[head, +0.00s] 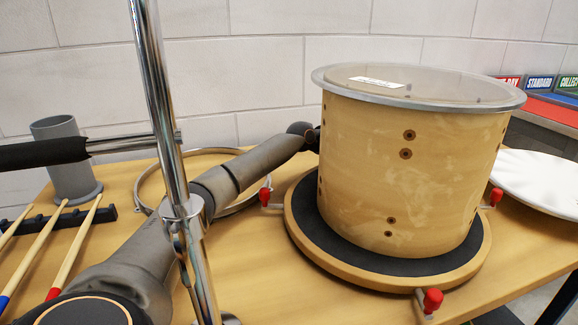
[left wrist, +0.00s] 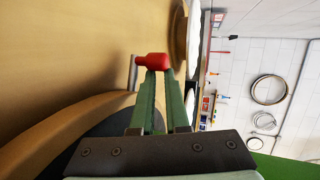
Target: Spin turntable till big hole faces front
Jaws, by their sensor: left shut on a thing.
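The pale wooden drum (head: 410,180) with a clear top stands upright on the turntable (head: 300,235), a wooden disc with a black top. The drum side facing the head camera shows pairs of small holes; no big hole shows. Red-tipped handles stick out from the turntable at left (head: 265,197), front (head: 432,300) and right (head: 496,196). My left arm reaches behind the drum, which hides its fingers in the head view. In the left wrist view my left gripper (left wrist: 158,72) is shut on a red-tipped handle (left wrist: 151,61) beside the drum. My right gripper is not in view.
A chrome post (head: 165,100) stands in front of my left arm. A metal hoop (head: 230,205), drumsticks (head: 75,250) and a grey cup (head: 60,140) are at left. A white disc (head: 545,182) lies at right. Bare bench shows in front of the turntable.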

